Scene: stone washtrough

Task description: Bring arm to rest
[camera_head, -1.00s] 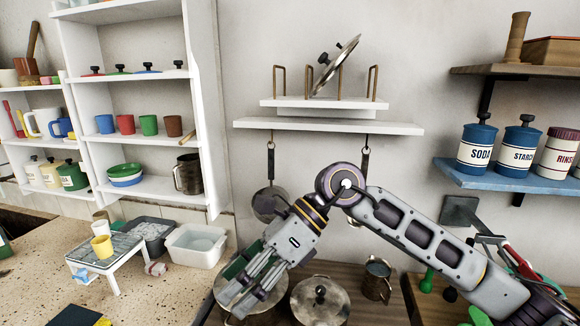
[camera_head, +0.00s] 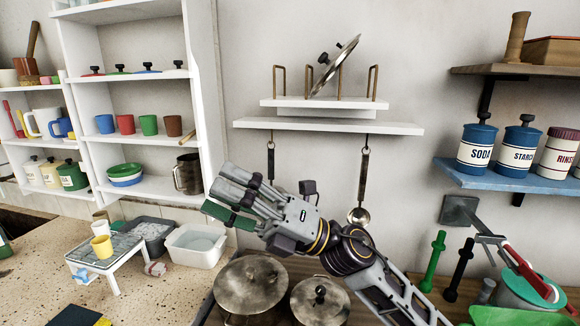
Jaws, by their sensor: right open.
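My right arm comes in from the lower right, and its gripper (camera_head: 222,193) points up and to the left, in the air in front of the wall. Its fingers are apart with no separate object seen between them; dark green shows along the lower finger. The gripper is above the lidded pots and right of the white shelf unit. My left gripper is not in view.
Two lidded metal pots, one on the left (camera_head: 250,284) and one on the right (camera_head: 320,301), stand below the arm. A ladle (camera_head: 359,215) hangs behind it. A white basin (camera_head: 196,245) is to the left. Green (camera_head: 433,262) and black (camera_head: 460,270) pegs stand at right.

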